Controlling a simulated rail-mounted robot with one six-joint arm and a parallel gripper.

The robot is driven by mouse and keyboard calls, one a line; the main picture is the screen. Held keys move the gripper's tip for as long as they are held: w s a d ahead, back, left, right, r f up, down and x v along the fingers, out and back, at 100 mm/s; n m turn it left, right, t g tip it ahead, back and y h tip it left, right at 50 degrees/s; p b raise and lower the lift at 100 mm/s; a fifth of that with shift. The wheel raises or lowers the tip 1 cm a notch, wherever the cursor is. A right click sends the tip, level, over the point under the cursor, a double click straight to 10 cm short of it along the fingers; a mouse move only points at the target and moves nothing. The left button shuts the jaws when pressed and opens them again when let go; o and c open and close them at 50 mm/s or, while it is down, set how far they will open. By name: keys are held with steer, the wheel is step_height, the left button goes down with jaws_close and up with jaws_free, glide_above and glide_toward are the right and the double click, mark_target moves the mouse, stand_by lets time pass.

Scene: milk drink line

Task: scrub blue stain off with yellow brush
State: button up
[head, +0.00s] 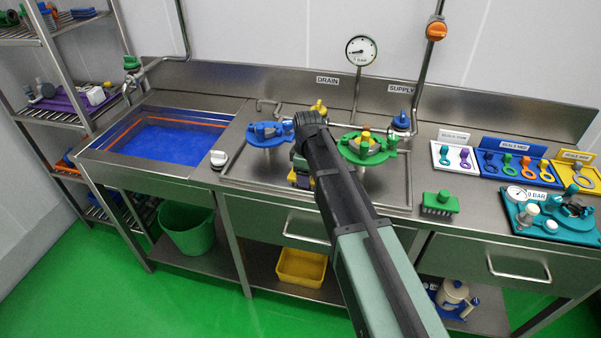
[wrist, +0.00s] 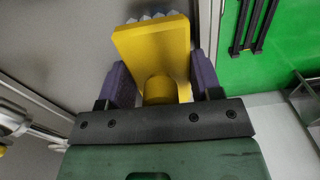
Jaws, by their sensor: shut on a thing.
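The yellow brush (wrist: 152,50) is held in my gripper (wrist: 158,88), between two purple fingers on either side of its round grip. Its pale bristles show at the top edge of the wrist view and point away from the gripper. Grey steel lies behind it on the left. In the head view my arm covers most of the gripper and brush; a bit of yellow (head: 292,178) shows just left of the arm, over the steel worktop (head: 245,170). I cannot make out a blue stain in either view.
A green brush (head: 438,203) stands on the worktop right of my arm. A blue handwheel fitting (head: 265,133) and a green one (head: 366,147) flank the arm. A blue-floored sink (head: 160,143) is at left; trays of small parts (head: 515,165) are at right.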

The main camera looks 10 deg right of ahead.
steer(key=shift+s+d, duration=0.35)
steer(key=shift+d, duration=0.5)
steer(key=shift+s+d, duration=0.4)
steer(key=shift+d, duration=0.45)
steer(key=shift+s+d, duration=0.35)
steer(key=shift+d, duration=0.5)
step_height(320, 180, up, 6)
steer(key=p, duration=0.6)
steer(key=shift+a, duration=0.1)
step_height(320, 180, up, 3)
steer(key=p, duration=0.3)
